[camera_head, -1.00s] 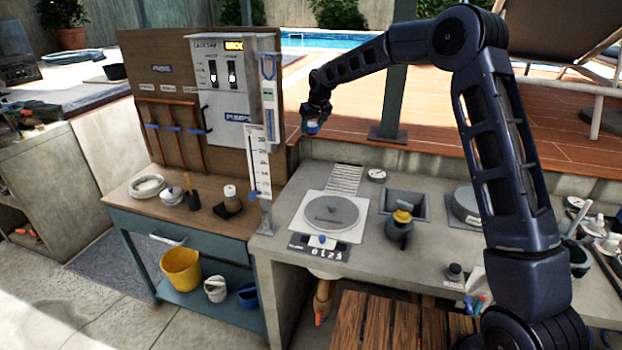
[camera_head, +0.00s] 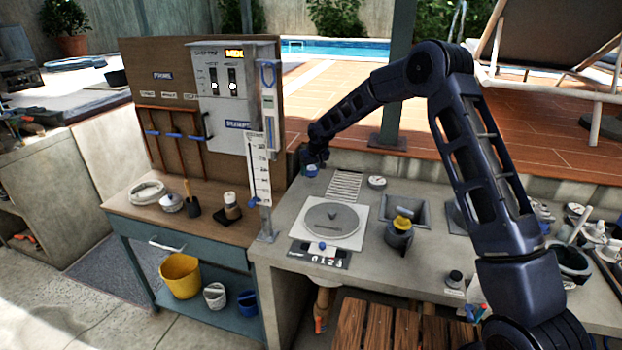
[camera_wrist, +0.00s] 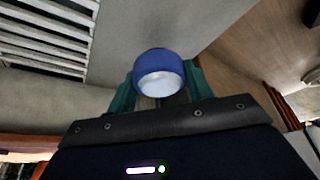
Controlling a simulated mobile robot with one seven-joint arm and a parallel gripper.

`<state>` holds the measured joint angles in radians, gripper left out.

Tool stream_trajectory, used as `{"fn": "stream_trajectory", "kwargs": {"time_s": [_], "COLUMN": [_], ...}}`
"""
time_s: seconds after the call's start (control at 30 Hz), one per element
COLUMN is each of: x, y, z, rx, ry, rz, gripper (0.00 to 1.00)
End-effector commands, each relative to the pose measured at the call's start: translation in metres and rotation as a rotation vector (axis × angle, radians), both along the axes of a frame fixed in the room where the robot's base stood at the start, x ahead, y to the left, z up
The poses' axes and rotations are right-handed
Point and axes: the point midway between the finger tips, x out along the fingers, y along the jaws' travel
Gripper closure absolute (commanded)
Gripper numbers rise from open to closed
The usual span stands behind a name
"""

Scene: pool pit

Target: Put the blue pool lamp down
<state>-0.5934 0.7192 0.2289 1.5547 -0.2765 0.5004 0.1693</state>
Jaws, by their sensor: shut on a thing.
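The blue pool lamp (camera_wrist: 158,75) is a short blue cylinder with a pale, whitish face in the wrist view. My gripper (camera_wrist: 160,88) is shut on it, with a green finger on each side. In the head view my gripper (camera_head: 313,165) points down with the lamp (camera_head: 312,171) under it, near the back left of the grey counter (camera_head: 284,218). The lamp is small there, and I cannot tell whether it touches the counter.
A slatted grate (camera_head: 345,186) lies just right of the lamp, with a small round gauge (camera_head: 376,182) beyond it. A round lid on a white plate (camera_head: 332,219) lies in front. A tall panel (camera_head: 228,95) and a white scale strip (camera_head: 258,170) stand to the left.

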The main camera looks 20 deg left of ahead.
Motion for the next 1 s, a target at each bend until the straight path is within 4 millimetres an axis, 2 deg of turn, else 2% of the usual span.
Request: {"fn": "stream_trajectory", "kwargs": {"time_s": [0.33, 0.73, 0.77, 0.87, 1.0], "x": [-0.001, 0.0, 0.0, 0.0, 0.0], "y": [0.0, 0.0, 0.0, 0.0, 0.0], "z": [-0.039, -0.044, -0.044, -0.044, -0.044], "rx": [-0.001, 0.0, 0.0, 0.0, 0.0], "ry": [0.002, 0.0, 0.0, 0.0, 0.0], "rz": [0.0, 0.0, 0.0, 0.0, 0.0], "gripper": [0.73, 0.73, 0.47, 0.27, 0.27]}}
